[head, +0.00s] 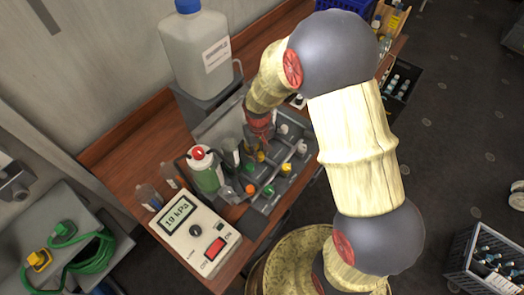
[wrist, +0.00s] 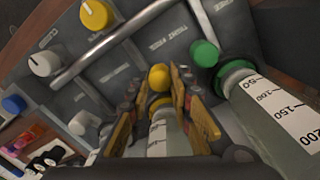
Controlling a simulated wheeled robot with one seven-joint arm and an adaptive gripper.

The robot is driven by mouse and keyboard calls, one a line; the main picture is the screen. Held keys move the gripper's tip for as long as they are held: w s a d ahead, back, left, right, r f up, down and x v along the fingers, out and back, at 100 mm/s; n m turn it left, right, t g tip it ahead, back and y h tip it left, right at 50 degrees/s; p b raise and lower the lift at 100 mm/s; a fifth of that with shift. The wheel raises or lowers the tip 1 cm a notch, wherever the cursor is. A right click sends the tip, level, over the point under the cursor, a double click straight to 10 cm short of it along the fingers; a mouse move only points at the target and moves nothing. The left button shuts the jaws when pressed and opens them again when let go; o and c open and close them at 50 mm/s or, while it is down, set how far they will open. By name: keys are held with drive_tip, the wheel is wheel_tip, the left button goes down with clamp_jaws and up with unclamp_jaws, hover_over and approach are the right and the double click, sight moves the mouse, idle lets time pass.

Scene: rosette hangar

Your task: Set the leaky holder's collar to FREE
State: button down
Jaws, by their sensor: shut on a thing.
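In the wrist view my gripper (wrist: 160,108) is closed around the yellow collar (wrist: 160,103) at the top of a clear cylinder (wrist: 161,135). A round yellow knob (wrist: 159,77) shows just beyond the fingertips. In the head view my gripper (head: 261,138) reaches down among the fittings of the grey panel, and its fingers partly hide what they hold. A second holder has a green collar (wrist: 236,72) on a graduated cylinder (wrist: 275,105), close to the right finger. I cannot tell from these frames which holder leaks or how the held collar is set.
The panel carries a green knob (wrist: 205,53), a yellow knob (wrist: 95,14), a white knob (wrist: 44,64) and a metal rail (wrist: 120,40). A red-capped bottle (head: 205,172) and a pressure meter (head: 195,232) reading about 19 kPa stand nearby. A large jug (head: 197,52) stands behind.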

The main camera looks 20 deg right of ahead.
drive_tip(key=shift+a, duration=0.1)
idle(0.3)
drive_tip(key=c, duration=1.6)
unclamp_jaws()
drive_tip(key=shift+r, duration=0.1)
wheel_tip(320, 180, up, 12)
drive_tip(key=shift+a+f, duration=0.1)
drive_tip(key=shift+a, duration=0.05)
